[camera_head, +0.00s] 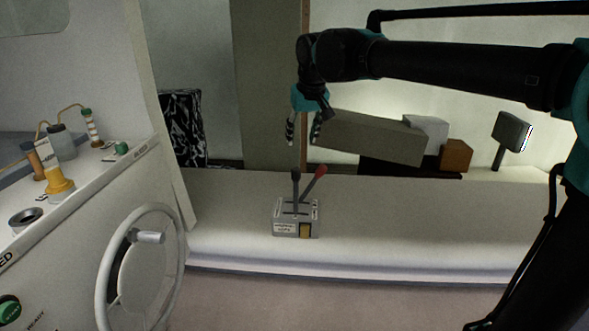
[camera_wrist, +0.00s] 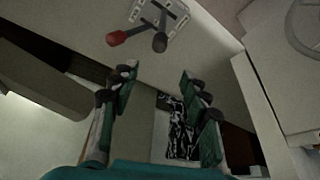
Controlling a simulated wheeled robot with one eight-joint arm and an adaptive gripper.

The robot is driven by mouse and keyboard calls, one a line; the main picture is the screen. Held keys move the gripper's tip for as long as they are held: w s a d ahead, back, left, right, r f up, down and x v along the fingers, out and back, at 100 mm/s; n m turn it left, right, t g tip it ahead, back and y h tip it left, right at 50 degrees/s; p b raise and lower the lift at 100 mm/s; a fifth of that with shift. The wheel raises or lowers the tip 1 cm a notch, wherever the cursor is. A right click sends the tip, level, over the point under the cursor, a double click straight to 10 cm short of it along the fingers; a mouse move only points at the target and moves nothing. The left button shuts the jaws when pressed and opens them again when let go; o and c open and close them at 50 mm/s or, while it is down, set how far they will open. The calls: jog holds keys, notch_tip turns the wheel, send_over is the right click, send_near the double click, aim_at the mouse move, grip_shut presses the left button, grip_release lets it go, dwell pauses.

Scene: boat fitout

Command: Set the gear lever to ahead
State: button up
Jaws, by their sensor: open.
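The lever box (camera_head: 295,222) is a small grey unit with a label on its front, standing on the white bench. Two levers rise from it: one with a black knob (camera_head: 295,174) and one with a red knob (camera_head: 321,169) that leans right. In the wrist view the red knob (camera_wrist: 116,38) and the black knob (camera_wrist: 159,42) show at the top, beyond my fingertips. Which one is the gear lever I cannot tell. My gripper (camera_head: 303,133) points down above the levers, open and empty. Its spread fingers (camera_wrist: 158,75) also show in the wrist view, touching neither lever.
The white bench (camera_head: 400,215) is clear on both sides of the lever box. Behind it are a long grey box (camera_head: 368,137), a white box (camera_head: 427,130) and an orange box (camera_head: 456,154). A console with a handwheel (camera_head: 141,267) stands at left, and a black-and-white patterned item (camera_head: 183,125) is behind.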

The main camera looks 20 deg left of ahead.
aim_at(296, 168)
jog(key=x, duration=1.6)
jog(key=shift+s+d, duration=0.15)
grip_shut()
